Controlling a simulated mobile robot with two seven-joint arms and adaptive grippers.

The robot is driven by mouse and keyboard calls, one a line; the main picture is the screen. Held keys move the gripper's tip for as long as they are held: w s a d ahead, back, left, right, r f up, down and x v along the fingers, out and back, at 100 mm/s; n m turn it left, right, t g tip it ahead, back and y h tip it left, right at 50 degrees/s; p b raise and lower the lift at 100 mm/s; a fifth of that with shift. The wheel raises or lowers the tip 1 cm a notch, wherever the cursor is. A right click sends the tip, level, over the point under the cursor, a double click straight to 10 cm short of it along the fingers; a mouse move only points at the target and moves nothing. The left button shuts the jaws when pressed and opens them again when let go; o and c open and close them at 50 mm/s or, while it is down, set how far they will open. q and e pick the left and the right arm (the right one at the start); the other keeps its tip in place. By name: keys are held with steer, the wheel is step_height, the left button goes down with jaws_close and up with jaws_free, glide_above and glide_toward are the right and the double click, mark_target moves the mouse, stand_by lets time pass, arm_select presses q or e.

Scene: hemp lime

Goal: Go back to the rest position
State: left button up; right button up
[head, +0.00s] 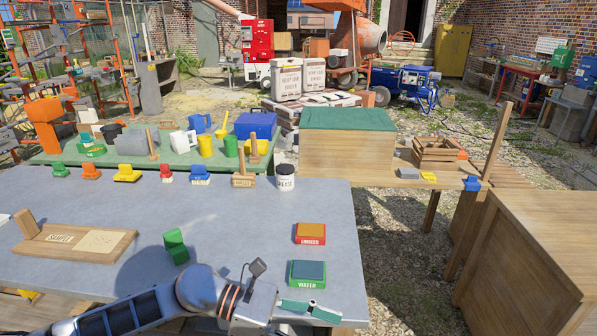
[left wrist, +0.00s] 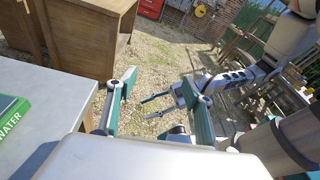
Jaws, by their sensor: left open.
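My left gripper (head: 308,309) is open and empty. It is over the front right edge of the grey table (head: 100,200), just in front of the green WATER block (head: 307,273). In the left wrist view its two teal fingers (left wrist: 160,98) stand wide apart with gravel behind them. My right arm (left wrist: 238,78) shows at the right of that view, away from the table. The right arm is not in the head view.
On the grey table are an orange LINSEED block (head: 310,234), a green stamp-like block (head: 176,246), a wooden board (head: 75,241), a white jar (head: 286,178) and a row of coloured stamps. A wooden cabinet (head: 535,262) stands at right. Gravel lies between.

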arm_select(q)
steer(key=w+d+r+n+t+h, duration=0.1)
steer(key=w+r+n+t+h, duration=0.2)
steer(key=n, duration=0.5)
steer(key=r+n+t+h, duration=0.2)
steer(key=n+t, duration=0.3)
steer(key=n, duration=0.2)
steer(key=w+a+f+n+t+y, duration=0.45)
steer(key=a+f+n+t, duration=0.35)
steer(key=n, duration=0.7)
steer(key=s+a+f+n+t+y, duration=0.1)
steer(key=s+a+f+n+y, duration=0.2)
steer(key=a+f+n+y, duration=0.75)
steer(key=s+a+f+n+g+y, duration=0.1)
steer(key=s+a+f+n, duration=0.3)
steer(key=s+f, duration=0.1)
steer(key=s+a+f+n+g+y, duration=0.1)
steer(key=s+a+f+n+g, duration=0.1)
steer(key=s+f+n, duration=0.3)
step_height(320, 180, down, 3)
steer(key=shift+s+a+f+g, duration=0.15)
steer(key=shift+s+a+g, duration=0.15)
steer(key=shift+s+a, duration=0.4)
steer(key=shift+w+a, duration=0.15)
